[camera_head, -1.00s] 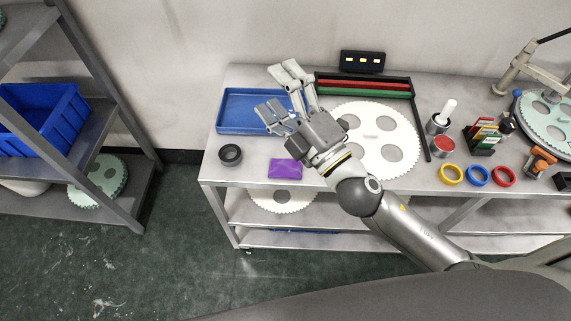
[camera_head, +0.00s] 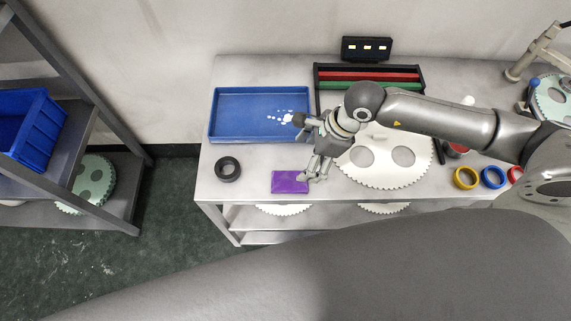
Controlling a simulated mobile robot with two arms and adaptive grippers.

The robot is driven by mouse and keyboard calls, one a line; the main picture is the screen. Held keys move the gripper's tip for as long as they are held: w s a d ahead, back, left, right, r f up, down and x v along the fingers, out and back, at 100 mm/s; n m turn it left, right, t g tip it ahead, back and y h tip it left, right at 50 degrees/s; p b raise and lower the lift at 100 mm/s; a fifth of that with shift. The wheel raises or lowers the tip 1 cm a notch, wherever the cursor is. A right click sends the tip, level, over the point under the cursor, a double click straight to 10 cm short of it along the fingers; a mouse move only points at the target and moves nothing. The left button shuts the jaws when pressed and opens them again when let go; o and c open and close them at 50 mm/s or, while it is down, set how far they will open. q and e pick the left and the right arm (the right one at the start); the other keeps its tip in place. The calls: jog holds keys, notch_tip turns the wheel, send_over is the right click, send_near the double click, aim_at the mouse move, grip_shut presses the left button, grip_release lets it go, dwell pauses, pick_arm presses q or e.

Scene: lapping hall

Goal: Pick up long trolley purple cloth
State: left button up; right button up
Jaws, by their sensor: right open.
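The purple cloth (camera_head: 289,182) lies flat and folded on the grey metal trolley top (camera_head: 240,155), near its front edge. My right gripper (camera_head: 313,178) is open and points down at the right end of the cloth. Its fingertips are at or just beside the cloth's right edge; I cannot tell whether they touch it. My left gripper is not in view.
A blue tray (camera_head: 225,112) with white specks lies behind the cloth, and a black ring (camera_head: 227,169) is to its left. A large toothed disc (camera_head: 400,172) lies to the right, partly under my arm. Yellow (camera_head: 466,178) and blue (camera_head: 493,177) rings are farther right.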

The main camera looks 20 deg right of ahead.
aim_at(292, 179)
jog(key=f, duration=0.1)
jog(key=a+f, duration=0.1)
jog(key=s+a+f+p, duration=0.1)
jog(key=shift+f, duration=0.4)
jog(key=shift+w+a+f, duration=0.1)
jog(key=shift+f, duration=0.1)
jog(key=shift+w+a+f+p, duration=0.1)
jog(key=shift+f+p, duration=0.2)
jog(key=shift+p, duration=0.05)
jog(key=p+x, duration=0.1)
jog(key=x, duration=0.2)
jog(key=shift+a+f+p, duration=0.1)
jog(key=shift+f+p, duration=0.25)
jog(key=shift+f, duration=0.05)
jog(key=shift+a+f, duration=0.15)
jog(key=shift+f, duration=0.2)
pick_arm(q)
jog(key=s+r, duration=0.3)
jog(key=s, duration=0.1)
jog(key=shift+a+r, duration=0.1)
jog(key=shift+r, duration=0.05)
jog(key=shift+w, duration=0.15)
pick_arm(e)
jog(key=shift+f, duration=0.2)
